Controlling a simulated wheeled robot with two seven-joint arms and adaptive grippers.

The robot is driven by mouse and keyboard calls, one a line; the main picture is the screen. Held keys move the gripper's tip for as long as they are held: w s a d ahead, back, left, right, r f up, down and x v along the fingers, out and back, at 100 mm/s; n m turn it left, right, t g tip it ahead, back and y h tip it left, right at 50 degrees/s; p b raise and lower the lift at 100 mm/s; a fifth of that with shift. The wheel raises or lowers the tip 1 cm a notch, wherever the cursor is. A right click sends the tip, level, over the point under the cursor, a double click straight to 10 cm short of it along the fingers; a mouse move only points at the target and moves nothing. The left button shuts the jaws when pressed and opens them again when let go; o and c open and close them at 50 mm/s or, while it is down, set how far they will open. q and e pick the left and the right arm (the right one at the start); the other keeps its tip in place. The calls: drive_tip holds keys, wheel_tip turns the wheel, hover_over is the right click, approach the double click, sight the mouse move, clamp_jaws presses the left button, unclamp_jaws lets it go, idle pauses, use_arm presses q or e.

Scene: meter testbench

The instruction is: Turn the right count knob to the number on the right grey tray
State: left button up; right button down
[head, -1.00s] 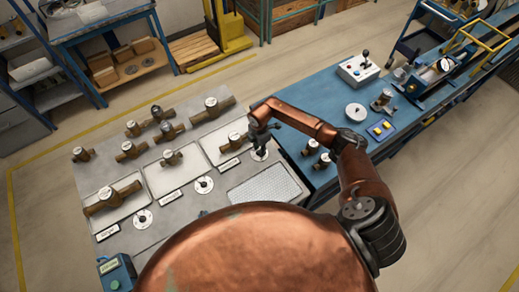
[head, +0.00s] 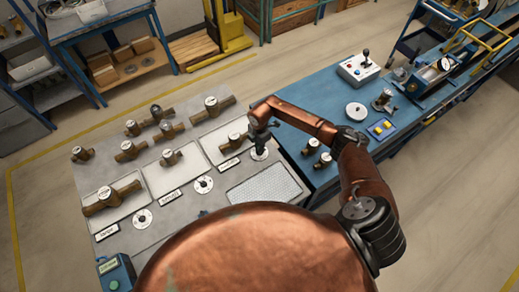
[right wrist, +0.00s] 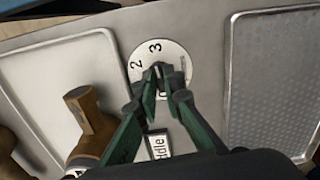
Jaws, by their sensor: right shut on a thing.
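The right count knob (right wrist: 158,74) sits on a round white dial (right wrist: 172,58), whose 2 and 3 show in the right wrist view. My right gripper (right wrist: 164,84) is shut on the knob, its green fingers on either side of it. The fingers hide part of the dial, and I cannot tell exactly where the knob points. In the head view, the right gripper (head: 260,150) reaches down onto the dial. The right grey tray (head: 213,151) lies to the left of the gripper, with a brass meter (head: 235,139) on it. My left gripper is not in view.
A middle tray (head: 160,187) and a left tray (head: 132,207) carry brass meters. Two more dials, the middle one (head: 204,184) and the left one (head: 142,218), stand nearby. A textured mat (head: 265,190) lies in front of the gripper. Several meters stand behind the trays.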

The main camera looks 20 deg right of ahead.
drive_tip(key=n+b, duration=0.4)
drive_tip(key=n, duration=0.2)
drive_tip(key=shift+f, duration=0.1)
drive_tip(key=n+b, duration=0.3)
drive_tip(key=n, duration=0.2)
drive_tip(key=shift+b, duration=0.4)
drive_tip(key=n+b, duration=0.4)
drive_tip(key=n, duration=0.2)
drive_tip(key=shift+n, duration=0.4)
drive_tip(key=n+b, duration=0.3)
drive_tip(key=n, duration=0.1)
drive_tip(key=shift+n, duration=0.4)
drive_tip(key=shift+b, duration=0.35)
drive_tip(key=c, duration=2)
unclamp_jaws()
drive_tip(key=shift+c, duration=0.2)
drive_tip(key=shift+r, duration=0.25)
wheel_tip(320, 180, up, 12)
